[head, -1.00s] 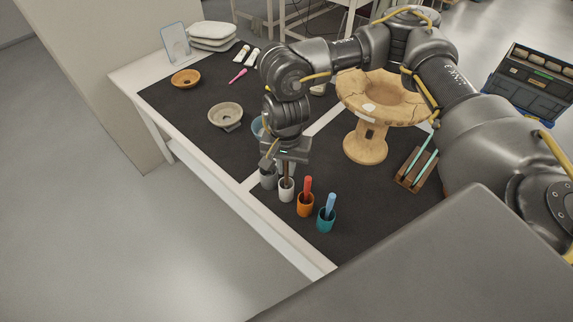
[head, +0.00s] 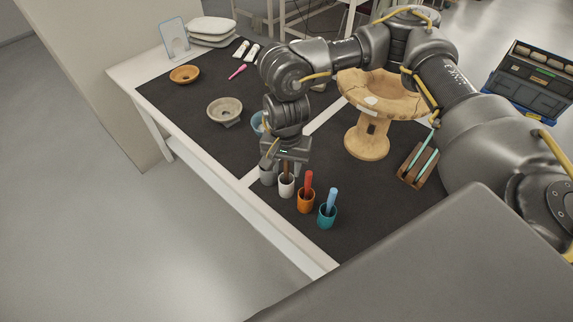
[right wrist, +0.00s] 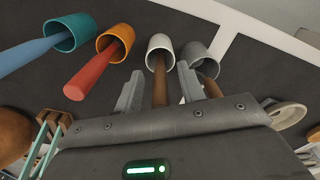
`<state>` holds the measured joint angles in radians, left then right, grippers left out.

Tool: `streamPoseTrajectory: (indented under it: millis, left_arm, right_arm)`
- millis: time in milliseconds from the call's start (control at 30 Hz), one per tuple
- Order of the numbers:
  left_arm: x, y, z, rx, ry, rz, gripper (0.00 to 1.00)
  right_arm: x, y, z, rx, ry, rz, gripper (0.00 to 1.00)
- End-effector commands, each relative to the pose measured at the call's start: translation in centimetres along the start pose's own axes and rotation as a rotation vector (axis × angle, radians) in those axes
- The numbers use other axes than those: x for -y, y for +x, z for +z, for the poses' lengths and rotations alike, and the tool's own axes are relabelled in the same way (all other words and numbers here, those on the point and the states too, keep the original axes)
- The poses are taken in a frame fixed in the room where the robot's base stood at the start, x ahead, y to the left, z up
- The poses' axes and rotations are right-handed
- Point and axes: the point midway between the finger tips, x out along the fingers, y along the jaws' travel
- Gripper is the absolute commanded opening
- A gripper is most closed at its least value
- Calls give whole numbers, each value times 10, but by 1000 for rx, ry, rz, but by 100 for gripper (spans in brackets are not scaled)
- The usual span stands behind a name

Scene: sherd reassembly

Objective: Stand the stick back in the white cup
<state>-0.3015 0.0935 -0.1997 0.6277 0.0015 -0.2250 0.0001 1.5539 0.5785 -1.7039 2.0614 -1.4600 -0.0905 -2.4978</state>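The white cup (head: 287,187) stands on the dark mat, between a grey cup and an orange cup. A brown stick (right wrist: 160,82) stands in the white cup (right wrist: 159,46), its lower end inside the cup. My right gripper (right wrist: 159,90) is just above the white cup, pointing down. Its fingers are apart, one on each side of the brown stick, with a visible gap on both sides. In the head view the right gripper (head: 288,163) hides the stick's upper part. My left gripper is not in view.
The grey cup (head: 267,176) holds another brownish stick close beside my gripper. The orange cup (head: 306,203) holds a red stick, and the teal cup (head: 327,216) a blue one. A cracked pottery stand (head: 366,140) and a wooden rack (head: 418,166) are to the right.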

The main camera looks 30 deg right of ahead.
Motion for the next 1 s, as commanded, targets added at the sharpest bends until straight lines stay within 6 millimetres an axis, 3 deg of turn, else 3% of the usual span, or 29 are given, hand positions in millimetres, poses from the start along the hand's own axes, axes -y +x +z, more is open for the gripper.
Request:
streamPoseTrajectory:
  millis: [233,467,700,1000]
  left_arm:
    - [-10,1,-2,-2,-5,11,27]
    - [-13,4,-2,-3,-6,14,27]
    - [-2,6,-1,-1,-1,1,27]
    - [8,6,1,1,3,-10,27]
  right_arm:
    - [1,-14,-1,-3,-1,-3,39]
    - [0,-59,-1,-5,-1,-4,39]
    - [0,-97,-1,-2,0,-2,39]
    - [0,-108,0,0,0,0,39]
